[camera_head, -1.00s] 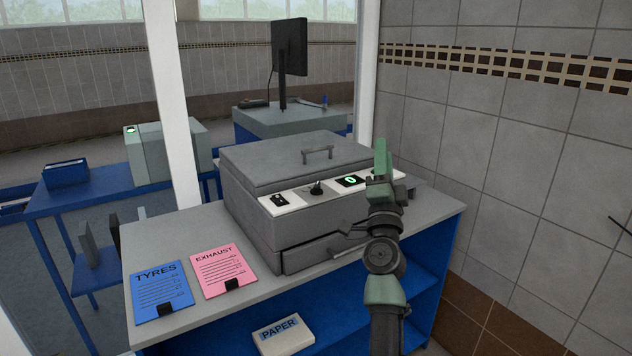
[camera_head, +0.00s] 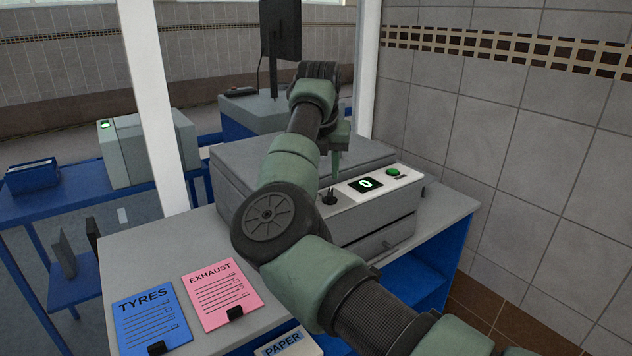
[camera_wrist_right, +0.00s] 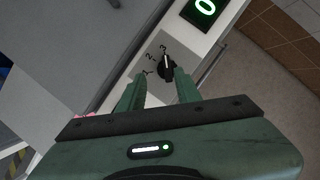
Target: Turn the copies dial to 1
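The copies dial is a small black knob (camera_head: 329,197) on the white control strip of the grey copier (camera_head: 390,221). In the right wrist view the dial (camera_wrist_right: 167,67) sits on a grey plate marked 1, 2 and 3, its white line pointing up near the 3. My right gripper (camera_wrist_right: 160,82) is open, its two green fingers apart on either side of the dial, close to it. Whether they touch it I cannot tell. In the head view my right gripper (camera_head: 337,165) is above the strip, partly hidden by my arm. My left gripper is not in view.
A display (camera_head: 366,185) showing 0 and a green button (camera_head: 393,171) are right of the dial. A blue TYRES sheet (camera_head: 150,318) and a pink EXHAUST sheet (camera_head: 221,293) lie on the bench's left. A tiled wall (camera_head: 520,150) stands at right.

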